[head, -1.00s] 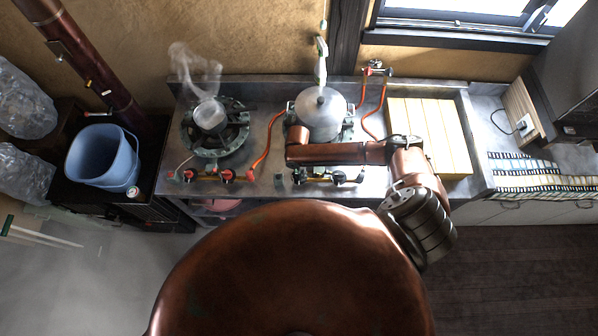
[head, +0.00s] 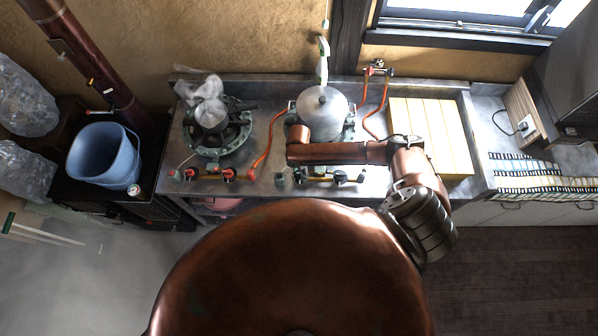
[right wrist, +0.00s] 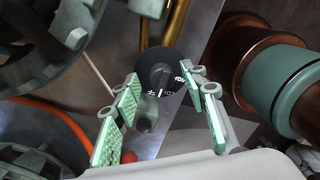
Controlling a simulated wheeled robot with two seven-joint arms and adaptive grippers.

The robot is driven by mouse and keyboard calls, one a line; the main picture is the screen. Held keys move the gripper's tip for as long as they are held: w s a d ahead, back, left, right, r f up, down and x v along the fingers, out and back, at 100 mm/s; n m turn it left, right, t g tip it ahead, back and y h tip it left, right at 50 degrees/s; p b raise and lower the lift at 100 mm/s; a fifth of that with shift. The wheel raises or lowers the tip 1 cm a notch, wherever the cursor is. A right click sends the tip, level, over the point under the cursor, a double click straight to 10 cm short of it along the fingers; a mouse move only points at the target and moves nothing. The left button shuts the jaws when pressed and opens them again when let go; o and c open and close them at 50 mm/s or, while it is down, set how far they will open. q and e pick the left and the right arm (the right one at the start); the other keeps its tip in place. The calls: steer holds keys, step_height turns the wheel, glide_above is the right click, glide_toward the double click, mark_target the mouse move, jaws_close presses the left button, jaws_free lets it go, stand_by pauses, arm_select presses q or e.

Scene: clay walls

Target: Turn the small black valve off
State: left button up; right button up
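In the right wrist view, a small black valve (right wrist: 160,74) with a round dark dial, white markings and a raised handle is on the stove front. My right gripper (right wrist: 162,82) is open, with its green-padded fingers on either side of the dial in that picture. I cannot tell whether they touch the handle. The gripper there is small and mostly hidden at the stove's front left, by the valve. My left gripper is not in view.
A brass pipe (right wrist: 177,22) and burner iron (right wrist: 45,40) are close to the gripper. An orange hose (head: 268,140) runs between the stoves. Steam rises from a small pot (head: 211,114) on the left burner. A yellow wooden board (head: 447,142) lies on the right.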

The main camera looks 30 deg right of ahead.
mark_target(299, 173)
step_height(299, 173, up, 12)
steer(key=shift+w, duration=0.3)
stand_by(0.6)
